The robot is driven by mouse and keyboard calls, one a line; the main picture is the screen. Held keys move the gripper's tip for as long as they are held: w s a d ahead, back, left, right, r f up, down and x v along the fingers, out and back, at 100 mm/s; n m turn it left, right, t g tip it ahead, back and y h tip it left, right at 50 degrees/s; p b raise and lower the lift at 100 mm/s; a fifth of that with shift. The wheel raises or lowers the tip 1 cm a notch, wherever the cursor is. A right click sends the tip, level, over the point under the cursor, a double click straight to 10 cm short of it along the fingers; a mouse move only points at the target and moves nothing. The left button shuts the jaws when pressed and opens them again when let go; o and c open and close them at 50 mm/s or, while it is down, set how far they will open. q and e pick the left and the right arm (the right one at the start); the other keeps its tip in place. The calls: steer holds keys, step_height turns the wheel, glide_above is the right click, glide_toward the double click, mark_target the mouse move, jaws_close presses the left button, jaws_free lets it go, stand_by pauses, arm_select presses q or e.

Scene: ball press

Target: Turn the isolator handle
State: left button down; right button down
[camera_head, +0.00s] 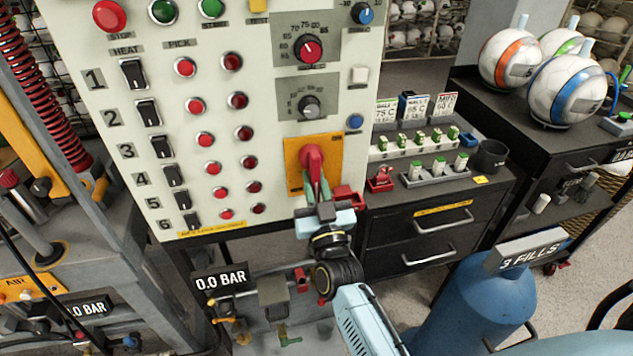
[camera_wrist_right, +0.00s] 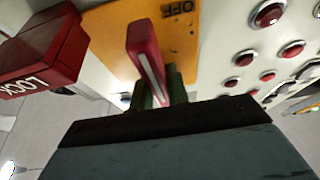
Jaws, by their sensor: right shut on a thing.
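The red isolator handle (camera_head: 312,160) sits on a yellow plate (camera_head: 294,180) low on the right side of the control panel. My right gripper (camera_head: 318,194) is at the handle's lower end, with its fingers shut on it. In the right wrist view the red handle (camera_wrist_right: 148,62) stands out from the yellow plate (camera_wrist_right: 112,30), with the fingers on either side of its lower part. The word OFF shows on the plate near the handle. A red lock block (camera_wrist_right: 40,52) is beside the plate; it also shows in the head view (camera_head: 349,197). My left gripper is out of view.
The panel (camera_head: 250,130) carries black switches, red lamps, dials and buttons. To the right, a dark drawer unit (camera_head: 425,225) bears small green-topped vials. A blue tank (camera_head: 480,290) stands at lower right. Below are valves and a 0.0 BAR display (camera_head: 221,279).

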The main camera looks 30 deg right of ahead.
stand_by(0.3)
steer(key=c, duration=1.4)
jaws_free()
steer(key=shift+o, duration=0.2)
steer(key=b+v, duration=0.1)
steer(key=v, duration=1.2)
steer(key=shift+s+b, duration=0.15)
steer(key=shift+b, duration=0.2)
steer(key=shift+a+f, duration=0.1)
steer(key=shift+f, duration=0.05)
